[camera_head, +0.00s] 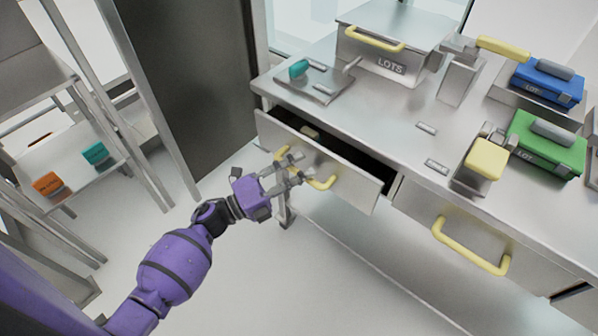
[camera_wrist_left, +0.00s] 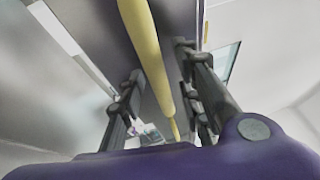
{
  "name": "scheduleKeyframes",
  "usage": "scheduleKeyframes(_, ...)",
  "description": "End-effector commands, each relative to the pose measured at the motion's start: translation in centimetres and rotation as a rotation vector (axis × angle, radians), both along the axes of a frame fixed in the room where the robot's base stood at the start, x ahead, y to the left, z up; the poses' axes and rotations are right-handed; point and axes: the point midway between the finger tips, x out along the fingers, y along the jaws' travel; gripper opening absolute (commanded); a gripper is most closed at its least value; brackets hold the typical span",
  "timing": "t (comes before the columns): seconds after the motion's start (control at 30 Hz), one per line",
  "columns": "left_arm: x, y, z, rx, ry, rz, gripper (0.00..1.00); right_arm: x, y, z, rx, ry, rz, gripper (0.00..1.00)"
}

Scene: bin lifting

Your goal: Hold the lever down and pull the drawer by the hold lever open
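The left drawer (camera_head: 352,187) under the steel bench is partly open, its dark inside showing and a small pale item inside. My left gripper (camera_head: 291,171) is at its yellow handle (camera_head: 323,184). In the left wrist view, the yellow handle (camera_wrist_left: 146,50) runs between the two spread fingers, with gaps visible on both sides. A lever with a teal knob (camera_head: 298,68) sits on a plate above this drawer. Two levers with yellow grips stand farther right, one raised (camera_head: 503,48) and one lower (camera_head: 487,158). I cannot tell which is the hold lever. My right gripper is out of view.
A second drawer (camera_head: 450,222) with a yellow handle is closed at right. On the bench stand a lidded LOTS bin (camera_head: 385,62), a blue box (camera_head: 548,82) and a green box (camera_head: 547,142). A shelf (camera_head: 75,175) stands at left. The floor before the drawers is clear.

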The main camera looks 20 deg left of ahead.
Motion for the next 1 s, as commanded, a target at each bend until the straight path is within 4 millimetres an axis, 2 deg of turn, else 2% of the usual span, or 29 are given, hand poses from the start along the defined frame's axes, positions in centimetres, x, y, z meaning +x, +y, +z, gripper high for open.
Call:
scheduleKeyframes(0.07, 0.0, 0.0, 0.0, 0.000, 0.000, 0.000, 0.32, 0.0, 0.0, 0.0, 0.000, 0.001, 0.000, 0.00)
scheduleKeyframes(0.3, 0.0, 0.0, 0.0, 0.000, 0.000, 0.000, 0.02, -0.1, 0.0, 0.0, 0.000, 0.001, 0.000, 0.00)
scheduleKeyframes(0.33, -0.1, 0.0, 0.0, 0.000, 0.000, 0.000, 0.00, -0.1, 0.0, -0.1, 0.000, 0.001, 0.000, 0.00)
scheduleKeyframes(0.77, -0.5, 0.2, -0.1, 0.003, 0.000, 0.001, 0.00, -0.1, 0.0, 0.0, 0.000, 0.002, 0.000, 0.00)
scheduleKeyframes(0.87, -1.3, 0.5, -0.1, 0.004, 0.002, 0.001, 0.00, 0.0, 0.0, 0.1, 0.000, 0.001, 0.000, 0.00)
scheduleKeyframes(1.0, -3.5, 1.3, -0.2, 0.004, 0.003, 0.001, 0.00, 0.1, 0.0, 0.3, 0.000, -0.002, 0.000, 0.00)
